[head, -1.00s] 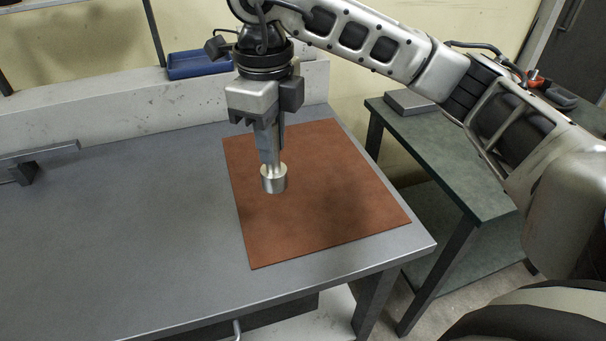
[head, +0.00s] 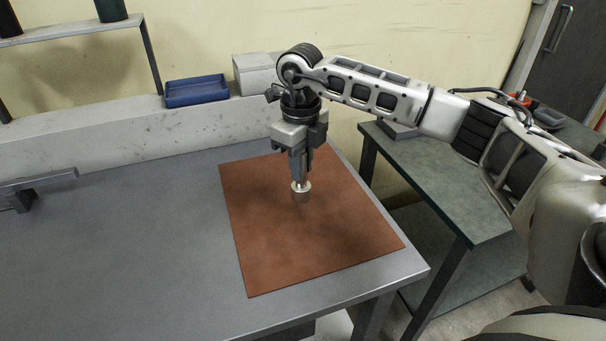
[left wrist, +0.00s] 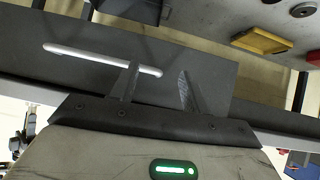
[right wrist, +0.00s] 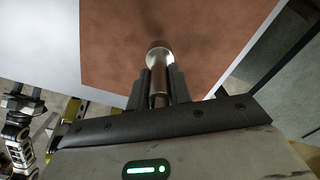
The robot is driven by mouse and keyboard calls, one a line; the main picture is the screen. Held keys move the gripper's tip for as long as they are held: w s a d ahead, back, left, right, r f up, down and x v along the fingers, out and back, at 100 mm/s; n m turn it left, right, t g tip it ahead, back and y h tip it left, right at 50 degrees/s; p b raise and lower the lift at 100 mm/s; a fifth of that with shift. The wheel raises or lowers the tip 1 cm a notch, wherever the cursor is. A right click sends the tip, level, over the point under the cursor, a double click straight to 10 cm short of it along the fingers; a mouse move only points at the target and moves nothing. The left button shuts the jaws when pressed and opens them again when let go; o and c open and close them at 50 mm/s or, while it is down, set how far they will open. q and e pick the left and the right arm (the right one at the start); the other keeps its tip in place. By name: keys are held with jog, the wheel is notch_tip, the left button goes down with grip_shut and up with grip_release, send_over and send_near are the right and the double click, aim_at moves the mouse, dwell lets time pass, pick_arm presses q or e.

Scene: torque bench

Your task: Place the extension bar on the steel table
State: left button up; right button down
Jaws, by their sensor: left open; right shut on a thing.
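My right gripper (head: 299,176) is shut on the extension bar (head: 301,188), a short bright metal bar with a wider round end pointing down. The bar is over the red-brown mat (head: 270,255) on the grey steel table (head: 130,270). I cannot tell whether its lower end touches the mat. The right wrist view also shows the bar (right wrist: 158,58) between the fingers, its upper part hidden by them. My left gripper (left wrist: 158,68) shows only in the left wrist view. It is open and empty, near a silver bar-shaped handle (left wrist: 90,55) on a dark panel.
A blue tray (head: 196,91) and a pale box (head: 257,75) stand on the ledge behind the table. A grey rail on a bracket (head: 38,181) is at the left edge. A green-topped table (head: 425,170) stands to the right.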

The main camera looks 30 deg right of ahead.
aim_at(303, 178)
jog(key=shift+w+d+f, duration=0.1)
jog(key=shift+d+f, duration=0.05)
jog(key=shift+f, duration=0.1)
jog(key=f, duration=0.2)
jog(key=f+p, duration=0.1)
jog(key=shift+w+d+f, duration=0.1)
jog(key=shift+w+d, duration=0.05)
jog(key=shift+d, duration=0.1)
jog(key=shift+f, duration=0.2)
jog(key=shift+f, duration=0.25)
jog(key=c, duration=1.3)
grip_release()
jog(key=shift+r, duration=0.15)
